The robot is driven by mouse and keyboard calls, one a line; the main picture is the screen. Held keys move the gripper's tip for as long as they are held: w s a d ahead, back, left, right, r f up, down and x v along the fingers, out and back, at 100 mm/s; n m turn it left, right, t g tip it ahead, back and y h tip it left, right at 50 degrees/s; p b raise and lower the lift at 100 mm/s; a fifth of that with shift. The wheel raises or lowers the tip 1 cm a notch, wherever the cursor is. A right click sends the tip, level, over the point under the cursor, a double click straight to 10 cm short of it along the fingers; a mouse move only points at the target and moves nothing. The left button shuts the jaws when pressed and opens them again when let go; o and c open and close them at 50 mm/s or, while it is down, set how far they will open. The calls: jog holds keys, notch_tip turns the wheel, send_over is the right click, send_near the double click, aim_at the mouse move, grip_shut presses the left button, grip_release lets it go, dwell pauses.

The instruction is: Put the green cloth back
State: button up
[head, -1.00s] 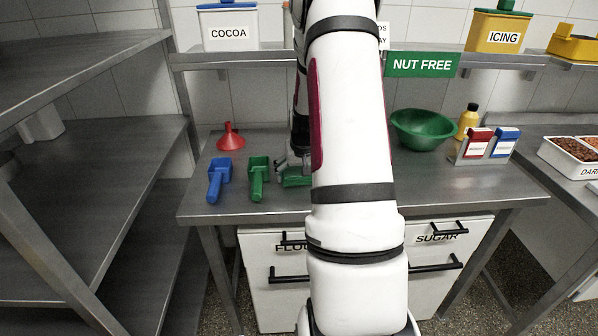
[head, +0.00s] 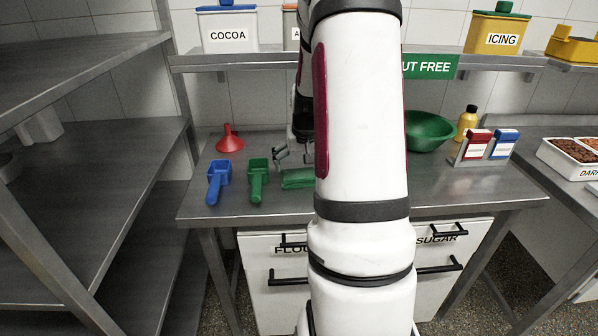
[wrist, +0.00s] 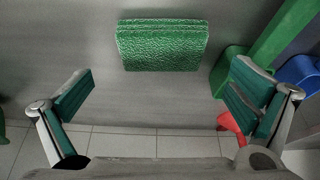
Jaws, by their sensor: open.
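The green cloth (head: 297,179) lies folded flat on the steel table, right of the green scoop; my arm hides its right end in the head view. In the wrist view the whole cloth (wrist: 162,45) shows as a textured green block on the grey surface. My gripper (wrist: 160,92) is open and empty, its two green-padded fingers spread wide, with the cloth beyond the gap between them and apart from both. In the head view my gripper (head: 290,155) shows just above and behind the cloth, partly hidden by my arm.
A green scoop (head: 258,178), a blue scoop (head: 218,182) and a red funnel (head: 230,140) stand left of the cloth. A green bowl (head: 428,132), a yellow bottle (head: 467,122) and a card holder (head: 484,148) are at the right. The shelf (head: 250,60) overhangs the back.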

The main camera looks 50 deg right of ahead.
jog(key=v, duration=0.7)
jog(key=a+r+n+y, duration=0.15)
jog(key=a+r, duration=0.35)
jog(key=a, duration=0.5)
jog(key=a+r+n, duration=0.2)
jog(key=a+r, duration=0.2)
jog(key=a, duration=0.7)
jog(key=s+a+r+n+t+y+p, duration=0.1)
jog(key=s+a+r+n, duration=0.3)
jog(key=s+a, duration=1.2)
jog(key=shift+s+a+r+n+p, duration=0.2)
jog(key=shift+s+a+n+p, duration=0.15)
jog(key=shift+n+p, duration=0.4)
jog(key=shift+y, duration=0.25)
